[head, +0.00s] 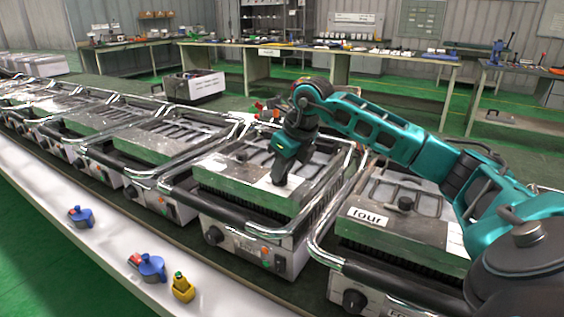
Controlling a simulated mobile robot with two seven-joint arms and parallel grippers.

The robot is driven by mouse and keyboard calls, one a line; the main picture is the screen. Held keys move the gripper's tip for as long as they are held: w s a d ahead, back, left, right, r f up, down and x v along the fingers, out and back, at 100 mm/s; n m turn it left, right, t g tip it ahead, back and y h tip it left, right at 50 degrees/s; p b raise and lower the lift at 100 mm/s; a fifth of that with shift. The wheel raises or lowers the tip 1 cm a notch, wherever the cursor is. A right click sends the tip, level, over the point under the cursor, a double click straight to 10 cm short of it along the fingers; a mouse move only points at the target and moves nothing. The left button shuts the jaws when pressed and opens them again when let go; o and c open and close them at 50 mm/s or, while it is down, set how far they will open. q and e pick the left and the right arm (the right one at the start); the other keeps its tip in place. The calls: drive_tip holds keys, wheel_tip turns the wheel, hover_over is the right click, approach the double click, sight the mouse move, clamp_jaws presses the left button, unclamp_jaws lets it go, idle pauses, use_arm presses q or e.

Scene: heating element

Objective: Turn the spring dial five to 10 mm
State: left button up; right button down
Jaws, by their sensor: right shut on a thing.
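My right gripper (282,178) reaches down from the right onto the top plate of the middle grill (235,200). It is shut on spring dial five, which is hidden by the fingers. A white label (268,186) lies beside the fingers on the plate, its text partly covered. The dial's setting cannot be read. My left gripper is not in view.
More grills (150,135) run off to the left. Blue tools (152,267) and a yellow one (183,287) sit on the white front ledge (110,250). Metal handle bars (345,165) rise around the grills.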

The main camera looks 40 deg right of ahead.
drive_tip(key=m, duration=0.1)
drive_tip(key=m+h+p, duration=0.1)
drive_tip(key=shift+s+a+f+m, duration=0.1)
drive_tip(key=shift+a+f+m, duration=0.05)
drive_tip(key=shift+m, duration=0.25)
drive_tip(key=shift+m+h, duration=0.3)
drive_tip(key=shift+m, duration=0.4)
drive_tip(key=shift+f, duration=0.1)
drive_tip(key=c, duration=1.3)
unclamp_jaws()
drive_tip(key=shift+o, duration=0.9)
